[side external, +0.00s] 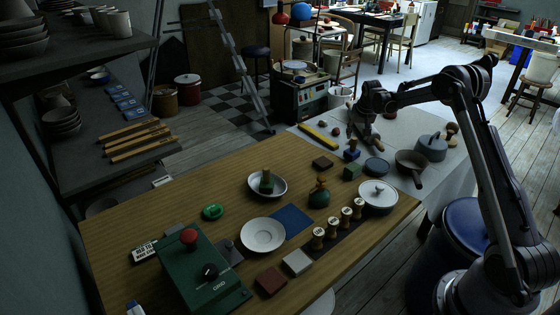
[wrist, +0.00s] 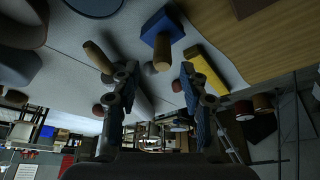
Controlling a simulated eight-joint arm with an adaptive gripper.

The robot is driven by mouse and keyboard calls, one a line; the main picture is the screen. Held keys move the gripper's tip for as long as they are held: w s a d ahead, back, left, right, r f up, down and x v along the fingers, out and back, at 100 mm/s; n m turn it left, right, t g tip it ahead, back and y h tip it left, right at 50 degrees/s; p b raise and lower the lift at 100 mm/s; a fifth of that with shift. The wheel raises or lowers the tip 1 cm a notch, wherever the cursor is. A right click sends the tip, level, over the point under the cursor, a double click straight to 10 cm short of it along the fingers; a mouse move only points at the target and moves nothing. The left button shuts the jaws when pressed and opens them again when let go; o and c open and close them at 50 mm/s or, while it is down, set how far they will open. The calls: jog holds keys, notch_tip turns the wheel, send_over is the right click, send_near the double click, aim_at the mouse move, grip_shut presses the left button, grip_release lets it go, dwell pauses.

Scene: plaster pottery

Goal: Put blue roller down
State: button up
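My gripper (wrist: 159,70) is open, its two fingers apart with nothing clearly held between them. It also shows in the side view (side external: 367,138), low over the grey cloth part of the table. A blue block with an upright tan handle (wrist: 162,38) stands just ahead of the fingertips; it also shows in the side view (side external: 352,154). A grey cylinder (wrist: 143,104) with a tan handle end (wrist: 97,56) lies partly behind the left finger. I cannot tell for sure which of these is the blue roller.
A yellow bar (side external: 320,136) lies left of my gripper. A white bowl (side external: 283,187) and a blue mat (side external: 292,221) sit nearer the front.

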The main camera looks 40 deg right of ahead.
jog(key=s+a+r+n+t, duration=0.1)
jog(key=s+a+r, duration=0.2)
jog(key=a+r, duration=0.35)
jog(key=s+a+r+n+y, duration=0.1)
jog(key=s+a+r+n, duration=0.15)
jog(key=a+r, duration=0.45)
jog(key=s+a+r+n+t, duration=0.1)
jog(key=s+a+r, duration=0.35)
jog(key=a, duration=0.45)
jog(key=s+a+f+n+t+y, duration=0.2)
jog(key=s+a+f+n, duration=0.1)
jog(key=s+a, duration=1.1)
jog(key=s+n, duration=0.1)
jog(key=s, duration=0.2)
jog(key=shift+a, duration=0.4)
